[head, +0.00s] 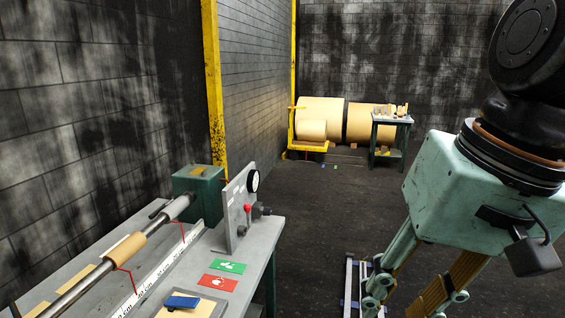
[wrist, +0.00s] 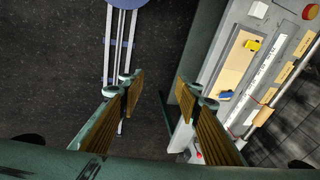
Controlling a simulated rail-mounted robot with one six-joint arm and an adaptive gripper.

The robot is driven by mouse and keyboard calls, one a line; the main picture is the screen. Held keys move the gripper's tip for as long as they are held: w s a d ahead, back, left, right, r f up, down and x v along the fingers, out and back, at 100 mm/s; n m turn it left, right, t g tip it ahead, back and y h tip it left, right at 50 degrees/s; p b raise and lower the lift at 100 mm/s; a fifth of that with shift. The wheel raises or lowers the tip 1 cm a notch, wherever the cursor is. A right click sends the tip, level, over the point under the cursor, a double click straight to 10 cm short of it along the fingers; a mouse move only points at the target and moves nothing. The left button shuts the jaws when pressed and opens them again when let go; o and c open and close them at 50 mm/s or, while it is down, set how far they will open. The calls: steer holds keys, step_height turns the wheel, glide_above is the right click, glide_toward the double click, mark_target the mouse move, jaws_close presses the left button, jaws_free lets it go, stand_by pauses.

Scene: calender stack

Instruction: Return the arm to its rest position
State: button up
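My gripper (head: 415,290) hangs at the right of the head view, pointing down, with its lower end near the bottom edge. It is a pale green housing with brown-padded fingers.
The bench carries a roller shaft (head: 95,273), a gauge panel (head: 240,208), a red card (head: 217,282), a green card (head: 228,267) and a blue object (head: 182,302). Large tan rolls (head: 320,112) and a small table (head: 391,120) stand far back.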

steer(key=s+d+n+t+h, duration=0.1)
steer(key=s+d+h, duration=0.1)
steer(key=s+d, duration=0.3)
steer(key=shift+s+d+f+n+t, duration=0.15)
steer(key=shift+d+f+n+t, duration=0.15)
steer(key=shift+d+n, duration=0.1)
steer(key=shift+a, duration=0.1)
stand_by(1.3)
